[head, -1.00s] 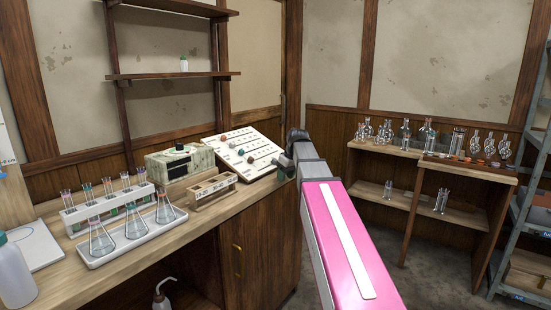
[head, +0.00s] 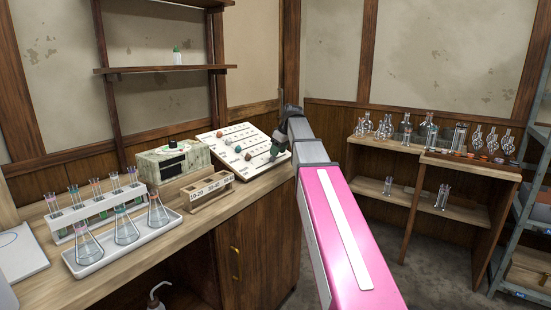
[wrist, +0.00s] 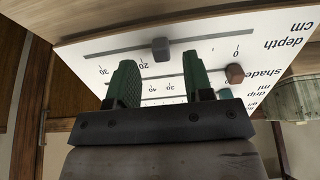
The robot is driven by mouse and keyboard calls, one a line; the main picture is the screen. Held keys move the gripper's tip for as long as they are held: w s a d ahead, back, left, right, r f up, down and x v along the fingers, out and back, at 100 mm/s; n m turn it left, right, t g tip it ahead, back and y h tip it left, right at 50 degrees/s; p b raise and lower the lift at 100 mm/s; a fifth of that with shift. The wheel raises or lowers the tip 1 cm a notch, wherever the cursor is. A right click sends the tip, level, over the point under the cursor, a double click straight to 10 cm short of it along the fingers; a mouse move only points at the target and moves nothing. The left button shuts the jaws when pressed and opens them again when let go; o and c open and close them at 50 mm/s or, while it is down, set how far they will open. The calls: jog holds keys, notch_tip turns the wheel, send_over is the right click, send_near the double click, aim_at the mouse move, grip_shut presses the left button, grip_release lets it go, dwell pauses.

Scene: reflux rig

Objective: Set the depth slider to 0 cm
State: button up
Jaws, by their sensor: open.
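The white slider panel (head: 213,139) stands tilted on the bench in the head view; the wrist view shows it upside down. Its depth scale in cm (wrist: 285,43) has 30, 20 and 0 legible, with 0 at the right. The grey depth knob (wrist: 160,48) sits on its track between the 20 and 0 marks, nearer 20. My gripper (wrist: 160,60) is open. Its green fingertips appear on either side of the knob in the wrist view; contact cannot be told. In the head view my gripper (head: 280,144) is at the panel's right side.
A brown shade knob (wrist: 235,73) and a teal knob (wrist: 223,94) sit close by on the panel. A small wooden rack (head: 208,190), a greenish box (head: 171,163) and flasks on a white tray (head: 120,241) stand to the left. The floor right of the bench is open.

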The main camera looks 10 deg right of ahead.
aim_at(258, 170)
jog(key=shift+x, duration=1.95)
grip_shut()
jog(key=s+a, duration=0.7)
jog(key=shift+s+a, duration=0.15)
jog(key=shift+s, duration=0.15)
grip_release()
jog(key=shift+r, duration=0.1)
jog(key=v, duration=1)
jog(key=shift+r, duration=0.3)
